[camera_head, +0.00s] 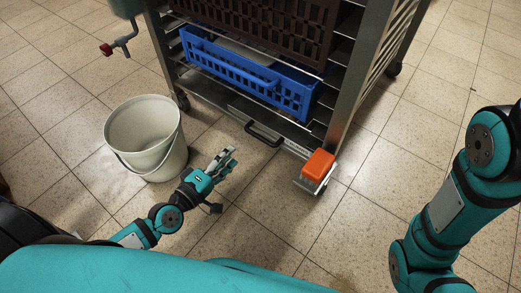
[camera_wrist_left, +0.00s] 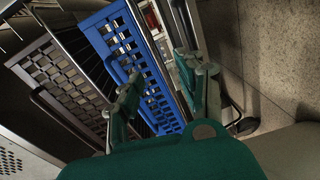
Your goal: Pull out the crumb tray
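The crumb tray (camera_head: 235,106) is the low metal slot-in at the bottom of the rack, with a black bar handle (camera_head: 264,134) on its front. It appears pushed in under the blue crate. My left gripper (camera_head: 226,160) is low over the floor, in front of and to the left of the handle, apart from it. In the left wrist view its two fingers (camera_wrist_left: 165,92) are spread with nothing held between them. The handle is hard to make out in that view. My right arm comes in at the right, but its gripper is out of view.
The metal rack holds a blue crate (camera_head: 238,72) and a brown crate (camera_head: 270,26) above. A whitish bucket (camera_head: 146,137) stands left of my left gripper. An orange box (camera_head: 319,164) sits at the rack's near right corner. Tiled floor in front is clear.

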